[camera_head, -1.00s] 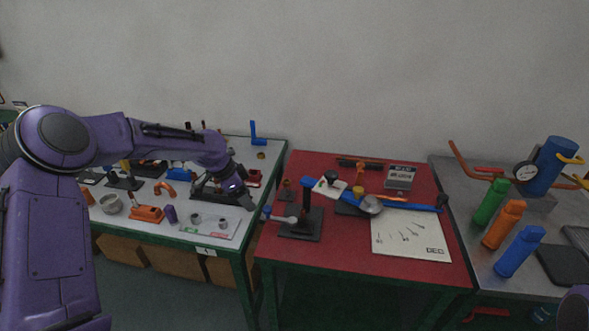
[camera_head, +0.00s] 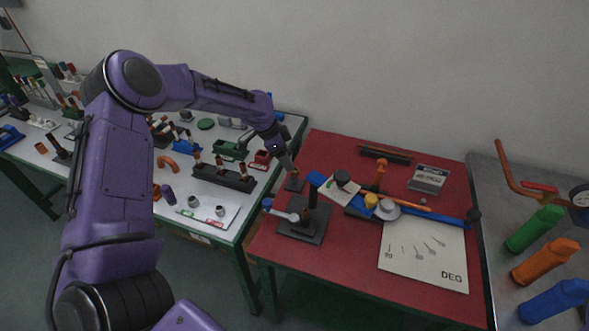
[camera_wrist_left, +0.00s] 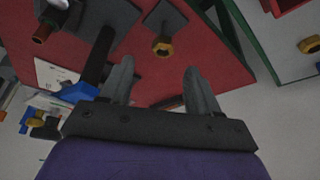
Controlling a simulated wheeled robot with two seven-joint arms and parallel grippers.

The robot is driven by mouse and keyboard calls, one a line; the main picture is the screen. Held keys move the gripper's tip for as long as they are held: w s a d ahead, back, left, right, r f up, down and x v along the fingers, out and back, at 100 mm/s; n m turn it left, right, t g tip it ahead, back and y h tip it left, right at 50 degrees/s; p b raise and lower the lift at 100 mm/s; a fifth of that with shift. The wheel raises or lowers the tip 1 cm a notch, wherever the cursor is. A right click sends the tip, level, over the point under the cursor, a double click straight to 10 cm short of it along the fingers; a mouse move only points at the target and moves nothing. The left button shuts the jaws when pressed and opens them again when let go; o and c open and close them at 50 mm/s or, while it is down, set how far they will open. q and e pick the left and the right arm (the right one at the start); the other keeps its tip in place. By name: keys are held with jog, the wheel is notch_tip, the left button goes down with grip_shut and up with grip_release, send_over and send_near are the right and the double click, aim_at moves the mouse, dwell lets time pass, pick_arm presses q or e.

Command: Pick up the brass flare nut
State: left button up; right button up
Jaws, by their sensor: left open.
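A brass hex nut (camera_wrist_left: 163,47), which looks like the flare nut, sits on a small dark plate stand on the red table in the left wrist view. In the head view the small dark stand (camera_head: 294,184) is just below my left gripper, and the nut itself cannot be made out there. My left gripper (camera_head: 289,168) is over the red table's left edge, pointing down. In the wrist view its two fingers (camera_wrist_left: 159,70) are apart with nothing between them. The nut shows just beyond the fingertips, roughly centred in the gap. My right gripper is not in view.
A dark post stand (camera_head: 304,222) with a blue top is close by on the red table (camera_head: 345,278). Another brass piece (camera_wrist_left: 310,45) lies on the white table.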

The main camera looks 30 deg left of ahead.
aim_at(295, 172)
pick_arm(q)
jog(key=x, duration=0.2)
jog(key=p+x, duration=0.1)
jog(key=x, duration=0.1)
jog(key=p+x, duration=0.1)
jog(key=x, duration=0.1)
jog(key=shift+w+a, duration=0.2)
jog(key=shift+w, duration=0.15)
jog(key=shift+f, duration=0.15)
jog(key=shift+s, duration=0.25)
jog(key=shift+w, duration=0.1)
jog(key=c, duration=0.8)
